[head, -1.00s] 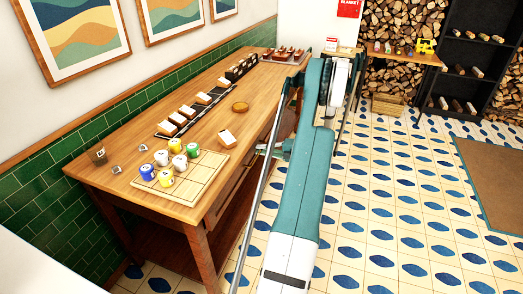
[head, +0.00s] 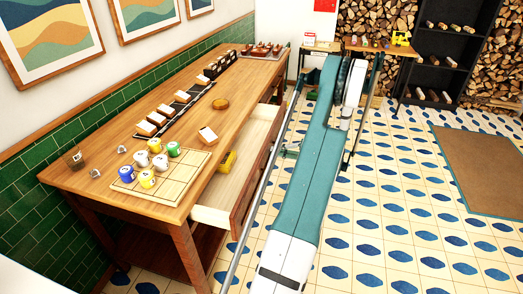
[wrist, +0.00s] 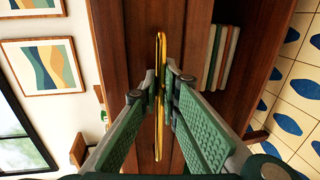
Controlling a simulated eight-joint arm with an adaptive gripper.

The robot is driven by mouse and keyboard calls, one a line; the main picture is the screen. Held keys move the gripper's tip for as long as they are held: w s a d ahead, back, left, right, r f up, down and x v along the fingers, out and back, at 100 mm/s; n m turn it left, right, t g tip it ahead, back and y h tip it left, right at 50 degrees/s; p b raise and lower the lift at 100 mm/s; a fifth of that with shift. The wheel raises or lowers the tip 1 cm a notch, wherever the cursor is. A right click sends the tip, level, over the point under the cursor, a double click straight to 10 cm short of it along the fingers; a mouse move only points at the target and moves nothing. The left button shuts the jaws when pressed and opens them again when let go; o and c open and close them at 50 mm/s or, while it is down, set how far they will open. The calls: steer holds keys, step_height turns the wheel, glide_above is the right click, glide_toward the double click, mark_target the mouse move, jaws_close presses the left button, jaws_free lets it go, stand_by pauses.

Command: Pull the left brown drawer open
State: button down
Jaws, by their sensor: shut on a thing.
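The brown drawer (head: 243,196) at the near end of the wooden table stands pulled out, its pale inside showing in the head view. A yellow thing (head: 227,161) lies inside it. In the wrist view my gripper (wrist: 163,92) is shut on a long brass handle (wrist: 160,52) on a brown wooden front (wrist: 128,60). The handle runs up and down that picture between the green-padded fingers.
The wooden table (head: 180,80) runs along the tiled wall. A brown mat (head: 480,165) lies on the floor at right. The patterned floor right of my arm is clear.

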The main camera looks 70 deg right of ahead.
steer(key=f+v, duration=0.2)
steer(key=v, duration=0.9)
steer(key=s+f+v, duration=0.1)
steer(key=f+v, duration=0.2)
steer(key=v, duration=0.9)
steer(key=shift+s+r+b, duration=0.15)
steer(key=shift+s+b, duration=0.05)
steer(key=shift+b, duration=0.2)
steer(key=shift+d, duration=0.1)
steer(key=c, duration=2.8)
jaws_free()
steer(key=shift+s+r, duration=0.8)
steer(key=shift+r, duration=0.55)
steer(key=shift+s+r, duration=0.8)
steer(key=shift+r, duration=0.5)
steer(key=shift+s+r, duration=0.8)
steer(key=shift+r, duration=0.55)
